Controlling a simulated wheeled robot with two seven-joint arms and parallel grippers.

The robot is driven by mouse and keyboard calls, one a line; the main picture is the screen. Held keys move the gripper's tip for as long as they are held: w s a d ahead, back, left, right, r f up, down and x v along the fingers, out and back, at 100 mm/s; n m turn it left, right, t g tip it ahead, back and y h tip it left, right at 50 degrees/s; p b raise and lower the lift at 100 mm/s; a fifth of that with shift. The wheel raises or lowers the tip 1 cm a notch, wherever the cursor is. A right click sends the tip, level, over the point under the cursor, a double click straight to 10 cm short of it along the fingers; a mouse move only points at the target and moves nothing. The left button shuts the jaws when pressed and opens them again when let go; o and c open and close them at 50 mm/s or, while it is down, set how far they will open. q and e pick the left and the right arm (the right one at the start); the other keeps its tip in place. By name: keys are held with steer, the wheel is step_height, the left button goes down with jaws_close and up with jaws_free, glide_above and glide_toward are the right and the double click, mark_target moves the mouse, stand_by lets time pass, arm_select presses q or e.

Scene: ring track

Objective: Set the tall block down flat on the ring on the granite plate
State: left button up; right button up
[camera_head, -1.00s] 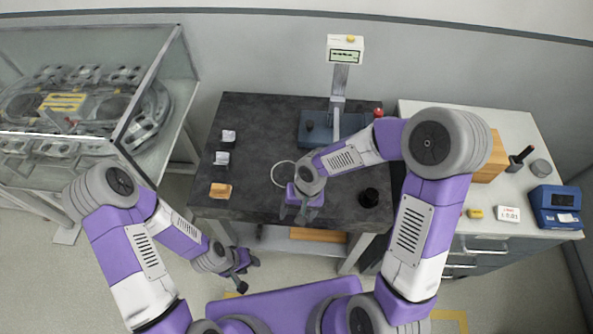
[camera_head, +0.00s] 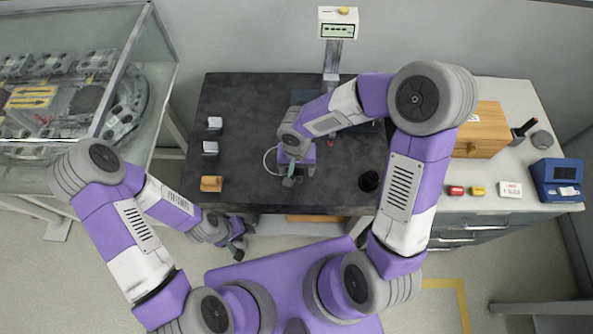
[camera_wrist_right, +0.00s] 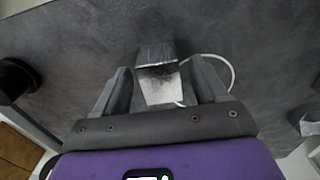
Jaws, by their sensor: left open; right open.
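The dark granite plate (camera_head: 240,105) is the worktop ahead of me. The pale thin ring (camera_head: 266,162) lies on it, partly hidden by my right gripper (camera_head: 293,180). In the right wrist view, the block (camera_wrist_right: 158,80), with a dark face and a bright silvery face, is between the spread fingers of my right gripper (camera_wrist_right: 160,88), with gaps at its sides. The ring (camera_wrist_right: 231,70) passes behind the block there. I cannot tell whether the block rests on the ring. My left gripper (camera_head: 238,245) is open and empty, low in front of the plate's near edge.
Two small silvery blocks (camera_head: 210,148) and an orange block (camera_head: 211,184) stand along the plate's left. A black cup (camera_head: 369,181) is right of my right gripper. A display column (camera_head: 338,25) stands behind. A side cabinet with a wooden box (camera_head: 483,130) is at right.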

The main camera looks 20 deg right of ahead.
steer(key=shift+w, duration=0.1)
jaws_close()
stand_by(0.3)
